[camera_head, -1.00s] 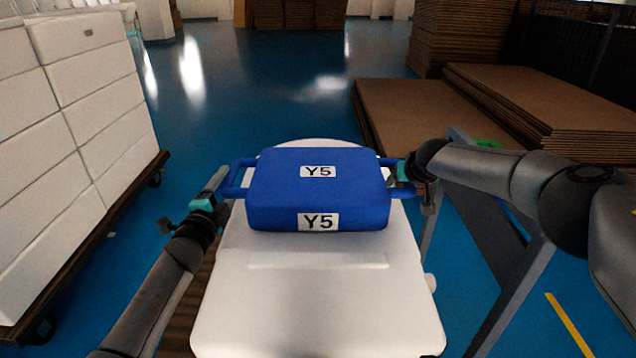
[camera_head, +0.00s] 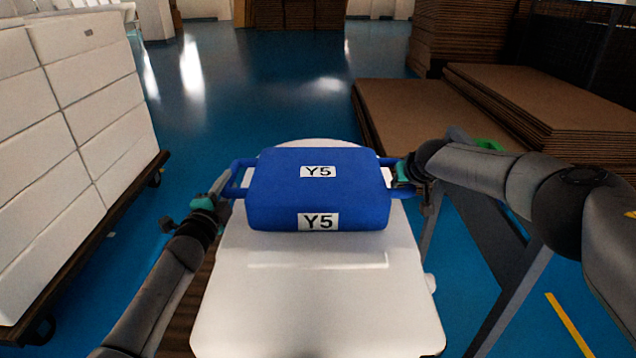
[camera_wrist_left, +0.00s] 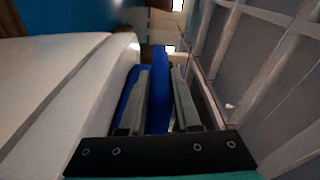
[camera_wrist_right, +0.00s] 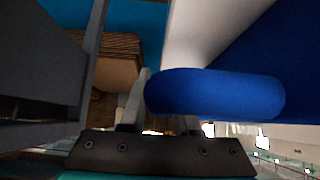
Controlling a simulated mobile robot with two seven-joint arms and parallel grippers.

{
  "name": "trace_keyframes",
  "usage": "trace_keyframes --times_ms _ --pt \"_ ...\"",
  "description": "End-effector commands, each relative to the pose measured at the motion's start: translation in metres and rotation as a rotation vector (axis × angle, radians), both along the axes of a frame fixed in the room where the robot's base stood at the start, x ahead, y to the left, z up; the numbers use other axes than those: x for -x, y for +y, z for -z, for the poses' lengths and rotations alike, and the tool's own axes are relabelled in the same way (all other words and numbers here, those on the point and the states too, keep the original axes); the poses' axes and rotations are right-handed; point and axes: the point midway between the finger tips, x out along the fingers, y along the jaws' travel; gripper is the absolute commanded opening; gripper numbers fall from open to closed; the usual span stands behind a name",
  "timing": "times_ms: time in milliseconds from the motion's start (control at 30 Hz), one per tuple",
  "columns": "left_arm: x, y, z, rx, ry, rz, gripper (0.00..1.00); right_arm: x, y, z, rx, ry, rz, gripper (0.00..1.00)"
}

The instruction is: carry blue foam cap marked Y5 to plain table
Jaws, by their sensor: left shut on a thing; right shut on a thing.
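The blue foam cap (camera_head: 320,190) carries Y5 labels on its top and front. It rests on or just above the white toilet body (camera_head: 318,300); I cannot tell if they touch. My left gripper (camera_head: 226,186) is shut on the cap's left handle, which passes between the fingers in the left wrist view (camera_wrist_left: 160,90). My right gripper (camera_head: 403,172) is shut on the right handle, seen large in the right wrist view (camera_wrist_right: 215,95); one finger is partly hidden behind it. No plain table can be made out for certain.
A cart (camera_head: 90,232) stacked with white boxes (camera_head: 85,110) stands at the left. Brown cardboard stacks (camera_head: 540,105) lie at the right, behind a grey frame (camera_head: 520,290). Open blue floor (camera_head: 275,85) stretches ahead between them.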

Motion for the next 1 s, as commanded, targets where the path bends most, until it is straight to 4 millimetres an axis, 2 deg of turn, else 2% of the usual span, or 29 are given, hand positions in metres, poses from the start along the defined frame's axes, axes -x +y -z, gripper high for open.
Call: trace_keyframes --times_ms 67,667,1000 --pt "0.000 0.000 0.000 0.000 0.000 0.000 0.00 0.000 0.000 0.000 -0.001 0.000 0.001 0.00" --pt "0.000 0.000 -0.001 0.000 0.000 0.000 0.00 0.000 0.000 -0.002 -0.001 -0.001 0.001 0.00" --pt "0.000 0.000 -0.020 0.001 0.000 0.000 0.00 0.000 0.000 -0.021 -0.001 -0.002 0.001 0.00"
